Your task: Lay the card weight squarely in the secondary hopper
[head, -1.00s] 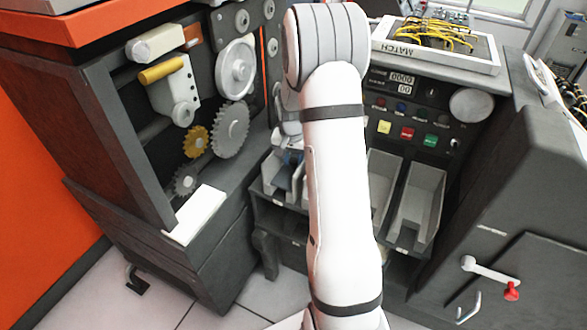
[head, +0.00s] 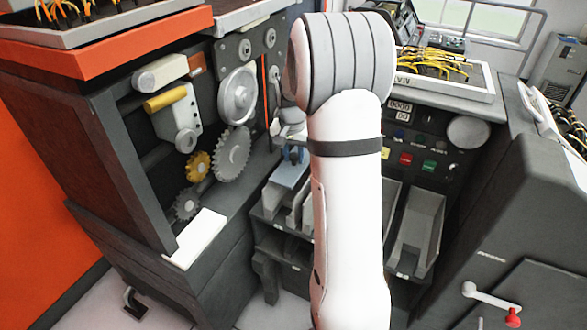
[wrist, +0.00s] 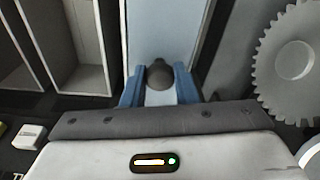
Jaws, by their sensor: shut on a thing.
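My gripper (wrist: 158,88) shows blue fingers in the wrist view, shut on a dark rounded knob (wrist: 159,73), which I take as the card weight's grip. A pale blue-grey flat surface (wrist: 163,28) lies beyond it between two raised edges; I cannot tell whether it is the weight or a bin floor. In the head view my gripper (head: 293,154) is low over the left sloping bins (head: 274,203), partly hidden by my arm. A light blue patch (head: 289,174) shows just below it. Whether the weight touches a bin is unclear. No readable label marks the secondary hopper.
A right grey bin (head: 418,228) stands empty beyond my arm. The gear panel (head: 233,155) is close on the left, with a white plate (head: 196,238) on its ledge. A button panel (head: 425,150) is behind the bins. A grey cabinet (head: 500,225) is at right.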

